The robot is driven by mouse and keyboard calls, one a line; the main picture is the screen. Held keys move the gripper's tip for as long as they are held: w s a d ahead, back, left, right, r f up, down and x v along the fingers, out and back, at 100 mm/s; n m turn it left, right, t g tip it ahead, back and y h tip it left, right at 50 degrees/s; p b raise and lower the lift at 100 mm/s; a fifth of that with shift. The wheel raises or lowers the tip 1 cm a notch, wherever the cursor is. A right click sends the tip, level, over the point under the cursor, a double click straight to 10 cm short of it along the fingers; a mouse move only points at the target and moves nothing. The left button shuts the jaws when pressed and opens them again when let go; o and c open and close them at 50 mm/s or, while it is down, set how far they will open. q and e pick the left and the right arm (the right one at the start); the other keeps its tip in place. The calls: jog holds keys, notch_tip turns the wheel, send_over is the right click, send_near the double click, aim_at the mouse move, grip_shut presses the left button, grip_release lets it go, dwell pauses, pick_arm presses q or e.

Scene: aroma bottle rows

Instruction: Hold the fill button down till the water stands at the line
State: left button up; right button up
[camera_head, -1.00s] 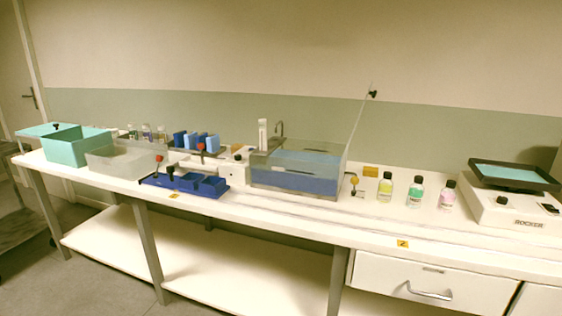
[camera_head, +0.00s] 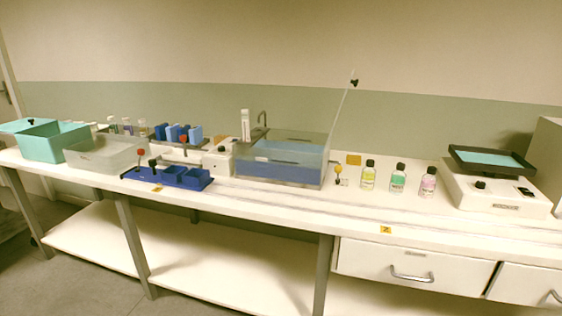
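A clear-walled water tank (camera_head: 285,172) stands on the bench, with blue water (camera_head: 280,152) in its lower part. A thin hinged clear lid (camera_head: 341,108) is raised at its right end, with a dark knob at the top. A grey tap (camera_head: 262,118) and a white upright cylinder (camera_head: 245,125) stand at its back left. A white box with a dark knob (camera_head: 221,160) sits left of the tank. I cannot make out which part is the fill button, nor the line. Neither of my grippers is in view.
Yellow, green and pink bottles (camera_head: 398,179) and a rocker (camera_head: 495,192) stand to the right. The bench front strip is mostly clear.

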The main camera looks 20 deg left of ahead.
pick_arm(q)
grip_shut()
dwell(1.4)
